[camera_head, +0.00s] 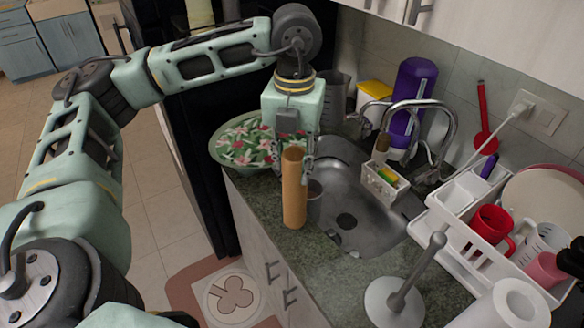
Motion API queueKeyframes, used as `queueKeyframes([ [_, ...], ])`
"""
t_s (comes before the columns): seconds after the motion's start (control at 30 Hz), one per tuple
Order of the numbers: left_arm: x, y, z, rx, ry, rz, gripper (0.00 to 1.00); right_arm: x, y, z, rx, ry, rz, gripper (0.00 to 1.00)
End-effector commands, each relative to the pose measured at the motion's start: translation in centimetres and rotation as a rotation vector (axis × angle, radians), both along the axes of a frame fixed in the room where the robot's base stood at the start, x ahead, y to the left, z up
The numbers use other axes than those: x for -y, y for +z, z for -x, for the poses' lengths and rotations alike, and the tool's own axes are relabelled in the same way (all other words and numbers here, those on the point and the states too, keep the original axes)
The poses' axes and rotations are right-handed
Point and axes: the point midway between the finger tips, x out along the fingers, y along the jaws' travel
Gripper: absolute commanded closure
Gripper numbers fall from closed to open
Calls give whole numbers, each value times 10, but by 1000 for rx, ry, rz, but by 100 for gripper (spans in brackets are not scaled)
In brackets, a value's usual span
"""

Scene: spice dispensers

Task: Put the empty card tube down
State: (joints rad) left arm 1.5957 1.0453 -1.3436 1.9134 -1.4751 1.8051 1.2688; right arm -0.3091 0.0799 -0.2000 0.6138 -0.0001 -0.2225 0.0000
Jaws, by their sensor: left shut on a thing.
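The card tube (294,190) is a plain brown cylinder, upright, at the counter strip left of the sink. Its open top rim shows. Its lower end appears at the countertop (262,204), but I cannot tell whether it touches or hovers just above. My left gripper (306,158) comes down from above and is shut on the tube near its upper part; the fingers are partly hidden behind the tube. My right gripper cannot be made out.
A steel sink (365,232) lies right of the tube. A floral bowl (243,140) stands behind left, close to the gripper. A paper towel holder (392,302) and a white dish rack (456,228) stand at right. The counter's front edge is close by.

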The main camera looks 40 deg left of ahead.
Motion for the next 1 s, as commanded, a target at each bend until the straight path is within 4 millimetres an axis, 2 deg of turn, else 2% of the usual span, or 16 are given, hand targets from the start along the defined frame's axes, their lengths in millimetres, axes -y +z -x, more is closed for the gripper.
queueKeyframes([
  [0.13,-5,-8,0,-2,-1,0,100,-1,7,-16,23,0,-2,60],
  [0.23,-6,-22,1,-4,-1,0,100,-1,14,-20,31,0,-3,60],
  [0.4,-5,-41,0,-1,-1,1,100,-1,20,-19,29,0,-2,60],
  [0.8,-4,-49,0,1,0,2,100,0,12,-9,14,0,-1,60],
  [0.83,-4,-47,-1,2,0,1,63,0,14,-9,13,0,-1,60],
  [1.0,-4,-46,0,0,0,1,48,0,14,-9,13,0,-1,60],
])
